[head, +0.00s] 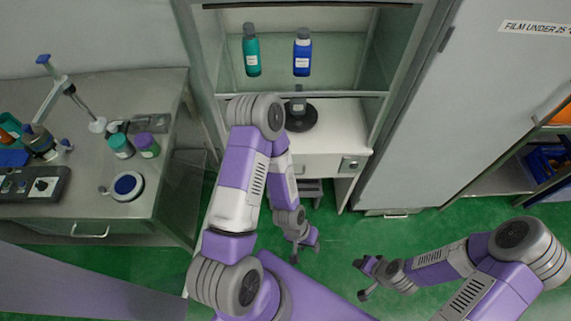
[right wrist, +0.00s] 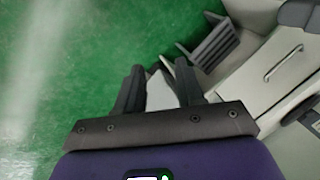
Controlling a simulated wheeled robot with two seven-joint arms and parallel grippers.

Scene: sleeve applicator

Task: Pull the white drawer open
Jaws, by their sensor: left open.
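The white drawer (head: 319,166) is under the white counter of the cabinet, and its front looks flush and closed. My left arm covers part of it in the head view. In the right wrist view the drawer front (right wrist: 262,82) shows at the right with a grey bar handle (right wrist: 283,63). My left gripper (head: 306,252) is open, below and in front of the drawer, apart from it. My right gripper (head: 359,280) is farther right over the green floor. In the right wrist view its fingers (right wrist: 160,88) are apart, with a pale surface visible between them.
A grey slotted thing (head: 311,190) is under the drawer. A black round stand (head: 300,120) is on the counter (head: 342,125), with teal (head: 251,55) and blue (head: 302,58) bottles on the shelf above. A steel bench (head: 172,98) stands left. Green floor (head: 338,232) before the cabinet is clear.

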